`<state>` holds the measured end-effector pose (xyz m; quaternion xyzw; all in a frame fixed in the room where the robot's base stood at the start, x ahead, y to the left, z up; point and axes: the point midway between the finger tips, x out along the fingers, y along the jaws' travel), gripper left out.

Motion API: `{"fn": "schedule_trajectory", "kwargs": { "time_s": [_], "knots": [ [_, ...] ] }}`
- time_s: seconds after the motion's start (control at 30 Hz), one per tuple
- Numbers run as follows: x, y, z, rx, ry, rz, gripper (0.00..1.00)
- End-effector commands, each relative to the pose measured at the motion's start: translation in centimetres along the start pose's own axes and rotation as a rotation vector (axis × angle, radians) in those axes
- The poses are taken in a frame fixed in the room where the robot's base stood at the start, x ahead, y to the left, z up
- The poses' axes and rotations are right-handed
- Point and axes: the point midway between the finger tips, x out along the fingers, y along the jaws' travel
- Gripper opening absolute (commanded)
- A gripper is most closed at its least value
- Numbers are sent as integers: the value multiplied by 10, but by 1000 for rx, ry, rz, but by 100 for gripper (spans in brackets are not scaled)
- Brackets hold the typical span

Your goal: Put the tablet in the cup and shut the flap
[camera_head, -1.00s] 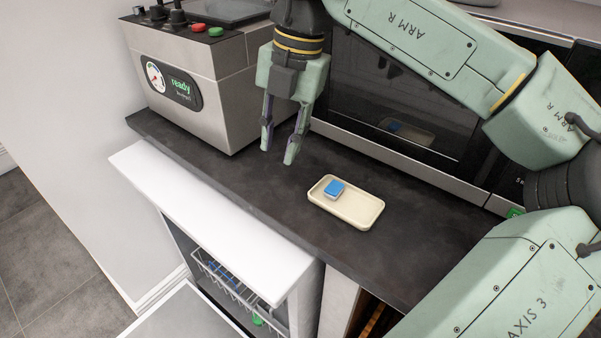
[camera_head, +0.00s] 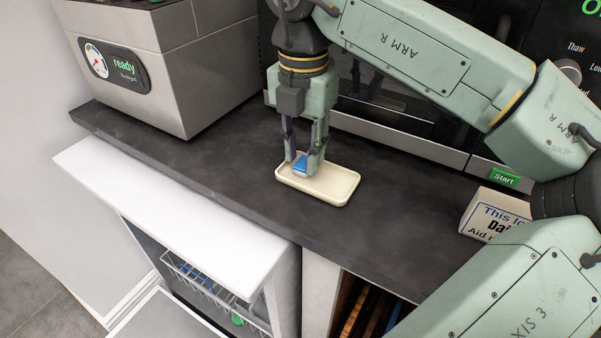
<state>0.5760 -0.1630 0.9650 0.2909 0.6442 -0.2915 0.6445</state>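The tablet (camera_head: 300,164), small with a blue top and white sides, sits at the left end of a cream tray (camera_head: 335,189) on the dark counter. My gripper (camera_head: 302,168) points down over that end of the tray, with one finger on each side of the tablet. I cannot tell whether the fingers touch it or are closed on it. Below the counter, an open white front shows a wire rack (camera_head: 205,284) with blue and green items in it. I cannot make out a cup or a flap for certain.
A grey machine reading "ready" (camera_head: 125,67) stands at the left of the counter. A black-fronted appliance with a green Start button (camera_head: 504,177) lines the back. A white printed box (camera_head: 490,213) is at the right. The front middle of the counter is clear.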

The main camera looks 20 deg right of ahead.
Motion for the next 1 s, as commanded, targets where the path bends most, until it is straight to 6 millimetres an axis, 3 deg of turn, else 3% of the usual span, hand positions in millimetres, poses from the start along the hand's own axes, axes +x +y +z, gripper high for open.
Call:
{"fn": "schedule_trajectory", "kwargs": {
  "time_s": [0.03, 0.13, 0.37, 0.7, 1.0],
  "knots": [
    [14, -2, -1, 3, 1, 1, 27],
    [20, -4, -2, 5, 1, 0, 27],
    [18, -4, -1, 6, 0, 1, 25],
    [18, -4, -1, 5, 0, 1, 4],
    [12, -4, -1, 5, 0, 1, 4]
  ]
}}
